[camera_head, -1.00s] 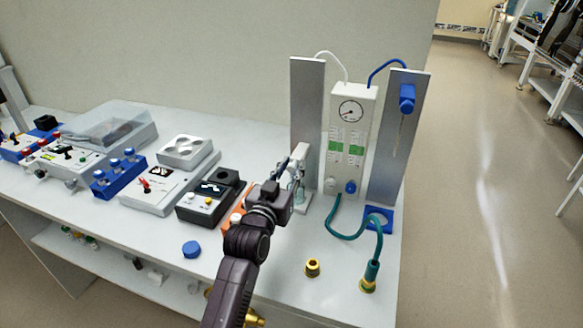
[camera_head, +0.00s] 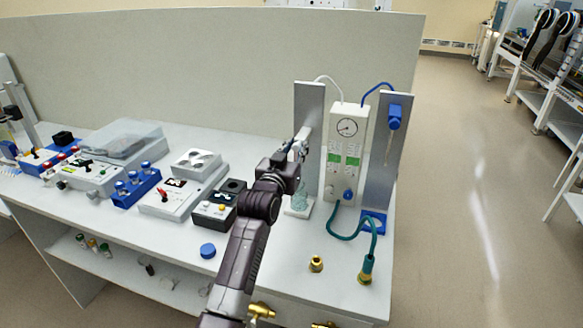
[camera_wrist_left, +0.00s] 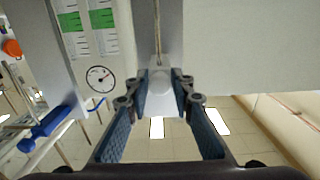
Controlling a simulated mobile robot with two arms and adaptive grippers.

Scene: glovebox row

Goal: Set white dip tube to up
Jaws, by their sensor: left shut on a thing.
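The white dip tube's white holder (camera_head: 304,136) is on the left grey upright plate (camera_head: 313,98), in its upper half. My left gripper (camera_head: 296,149) is shut on it, with the arm reaching in from the front. In the left wrist view the white holder (camera_wrist_left: 160,82) sits between the fingertips (camera_wrist_left: 160,98), in front of the grey plate. A thin rod shows along the plate there. A small clear glass vessel (camera_head: 299,201) stands below on the white base. My right gripper is not in view.
A white gauge panel (camera_head: 343,155) stands close to the right of the plate. Beyond it is a second plate with a blue holder (camera_head: 395,117). A teal hose (camera_head: 345,236) and a brass fitting (camera_head: 316,263) lie in front. Several instruments fill the bench's left.

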